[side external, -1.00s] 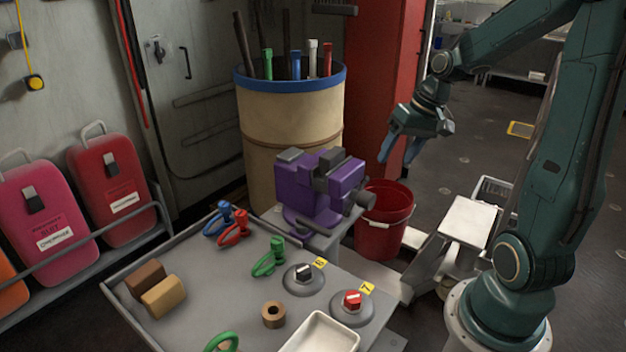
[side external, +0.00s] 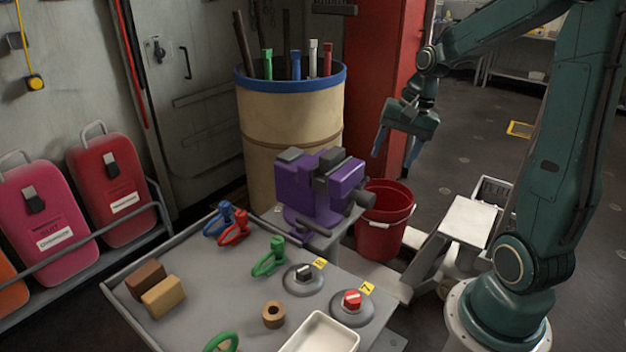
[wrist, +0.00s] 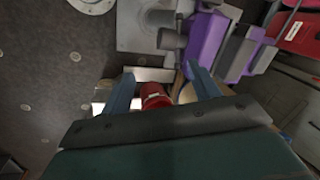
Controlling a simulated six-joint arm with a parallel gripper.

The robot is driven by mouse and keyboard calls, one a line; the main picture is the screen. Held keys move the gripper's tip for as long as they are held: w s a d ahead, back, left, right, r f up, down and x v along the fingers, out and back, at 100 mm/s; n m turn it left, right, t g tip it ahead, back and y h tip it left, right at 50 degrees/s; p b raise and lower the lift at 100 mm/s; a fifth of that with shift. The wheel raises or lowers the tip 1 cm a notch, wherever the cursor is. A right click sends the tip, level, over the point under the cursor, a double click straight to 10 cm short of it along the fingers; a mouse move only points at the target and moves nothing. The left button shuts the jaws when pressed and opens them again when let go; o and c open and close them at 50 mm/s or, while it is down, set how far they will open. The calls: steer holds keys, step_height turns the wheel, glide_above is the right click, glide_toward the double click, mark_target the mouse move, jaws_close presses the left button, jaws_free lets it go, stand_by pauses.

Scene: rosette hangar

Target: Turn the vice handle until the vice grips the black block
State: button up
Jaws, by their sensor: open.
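A red bucket (side external: 384,238) stands behind the vice, below my gripper. A tan drum (side external: 290,120) with tools stands behind the vice. The bench (side external: 215,300) holds coloured clamps, wooden blocks, two knobs and a white tray (side external: 322,338). Air right of the vice is free.

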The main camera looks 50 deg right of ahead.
steer(key=shift+w+a+r+m+g+h, duration=0.25)
steer(key=shift+w+a+m+g, duration=0.3)
steer(key=shift+m, duration=3.2)
steer(key=shift+w+a+r+m+g+h, duration=0.25)
steer(key=shift+w+m, duration=0.55)
steer(key=shift+m, duration=3)
steer(key=shift+w+a+r+m+g+h, duration=0.2)
steer(key=shift+w+a+m+g, duration=0.4)
steer(key=shift+m, duration=3.15)
steer(key=shift+d, duration=0.15)
